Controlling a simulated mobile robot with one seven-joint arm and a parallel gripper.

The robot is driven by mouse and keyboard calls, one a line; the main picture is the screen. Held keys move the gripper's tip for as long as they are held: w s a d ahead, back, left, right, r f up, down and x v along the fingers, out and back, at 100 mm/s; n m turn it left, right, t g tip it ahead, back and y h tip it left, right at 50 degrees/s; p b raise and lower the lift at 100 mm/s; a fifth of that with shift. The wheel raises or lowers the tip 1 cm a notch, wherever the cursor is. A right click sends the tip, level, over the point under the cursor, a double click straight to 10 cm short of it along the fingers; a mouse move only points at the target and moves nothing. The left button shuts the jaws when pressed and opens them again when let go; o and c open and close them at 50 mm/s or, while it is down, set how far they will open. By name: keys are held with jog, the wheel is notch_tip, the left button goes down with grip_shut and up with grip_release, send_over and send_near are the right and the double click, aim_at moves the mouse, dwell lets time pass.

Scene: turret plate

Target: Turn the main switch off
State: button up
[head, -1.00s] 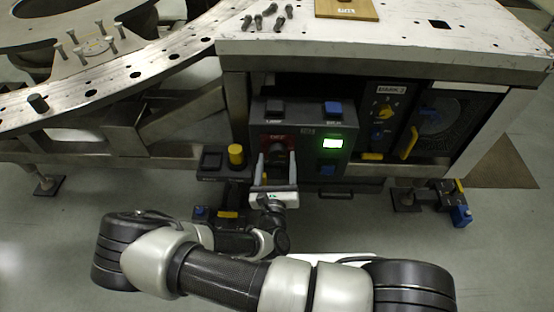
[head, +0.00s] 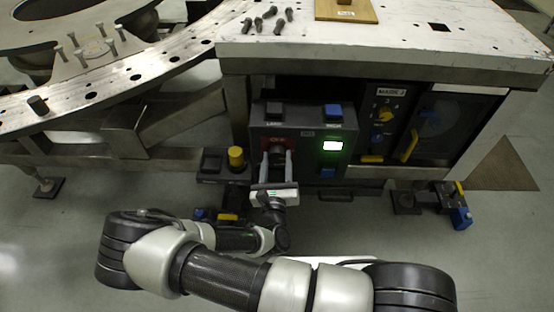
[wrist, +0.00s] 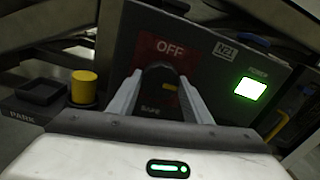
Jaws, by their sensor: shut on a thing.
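The main switch is a dark rotary knob (wrist: 164,88) on a red plate (wrist: 168,52) marked OFF, on the left of the dark control box (head: 308,158). A small yellow mark shows on the knob. My gripper (head: 277,153) reaches it from the front, with one finger on each side of the knob, shut on it. The fingers also show in the wrist view (wrist: 160,76), where they hide the knob's sides. A display (wrist: 250,88) labelled POWER, right of the knob, is lit green; it also shows in the head view (head: 332,146).
A yellow button (head: 236,157) on a PARK box (wrist: 28,112) stands just left of the switch. The white tabletop (head: 390,40) overhangs the box. A panel with yellow handles (head: 409,145) is to the right.

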jog(key=shift+r, duration=0.1)
jog(key=n+p, duration=0.2)
jog(key=n, duration=0.1)
jog(key=shift+p, duration=0.4)
jog(key=n+p, duration=0.2)
jog(key=n, duration=0.3)
jog(key=shift+n, duration=0.3)
jog(key=n+p, duration=0.1)
jog(key=n, duration=0.3)
jog(key=shift+n, duration=0.3)
jog(key=n, duration=0.4)
jog(key=shift+n, duration=0.4)
jog(key=o, duration=1.1)
jog(key=shift+c, duration=0.2)
jog(key=shift+s, duration=0.15)
